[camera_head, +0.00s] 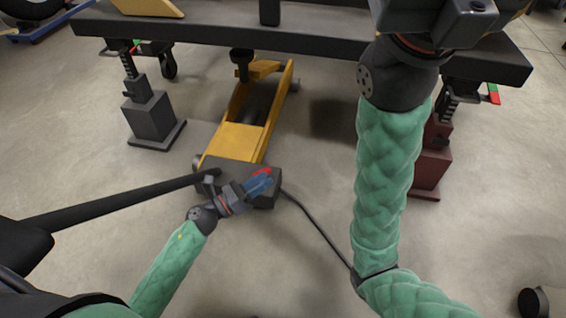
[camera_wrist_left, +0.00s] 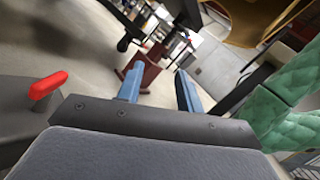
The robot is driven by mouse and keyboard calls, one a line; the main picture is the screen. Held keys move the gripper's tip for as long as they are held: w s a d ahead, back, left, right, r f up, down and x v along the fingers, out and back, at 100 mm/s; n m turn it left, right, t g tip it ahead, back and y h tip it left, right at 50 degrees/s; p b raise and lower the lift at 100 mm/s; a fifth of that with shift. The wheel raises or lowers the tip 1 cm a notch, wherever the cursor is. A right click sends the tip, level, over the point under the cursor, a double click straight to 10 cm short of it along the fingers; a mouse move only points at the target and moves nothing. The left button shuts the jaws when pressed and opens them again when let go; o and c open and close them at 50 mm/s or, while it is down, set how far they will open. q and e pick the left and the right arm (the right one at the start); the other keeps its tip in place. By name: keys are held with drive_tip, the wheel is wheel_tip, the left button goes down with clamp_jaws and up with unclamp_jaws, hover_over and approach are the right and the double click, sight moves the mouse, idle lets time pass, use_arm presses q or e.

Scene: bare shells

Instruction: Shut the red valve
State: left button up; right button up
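The red valve (camera_head: 262,171) is a small red handle on the dark end block of a yellow floor jack (camera_head: 238,141). In the left wrist view the red valve (camera_wrist_left: 48,84) stands at the left, outside the space between the fingers. My left gripper (camera_head: 262,185) is close beside the valve, over the block. In the wrist view its blue fingers (camera_wrist_left: 158,88) are apart with nothing between them. My right arm reaches up the right side of the head view. Its hand is at the top edge and its fingertips do not show.
A dark frame (camera_head: 300,38) on stands, one grey (camera_head: 152,115) and one dark red (camera_head: 431,165), spans the back. The jack's long black handle (camera_head: 115,202) reaches left. A thin black hose or cable (camera_head: 318,228) runs right. Open concrete floor lies around the jack.

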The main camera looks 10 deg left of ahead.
use_arm(q)
drive_tip(key=s+d+r+n+h+p, duration=0.2)
drive_tip(key=s+d+r+p, duration=0.1)
drive_tip(key=r, duration=0.5)
drive_tip(key=s+d+r+n+h+p, duration=0.2)
drive_tip(key=s+d+r+h+p, duration=0.1)
drive_tip(key=r, duration=0.5)
drive_tip(key=shift+s+d+r+g, duration=0.2)
drive_tip(key=shift+s+d+g, duration=0.3)
drive_tip(key=shift+d, duration=0.4)
drive_tip(key=shift+s, duration=0.1)
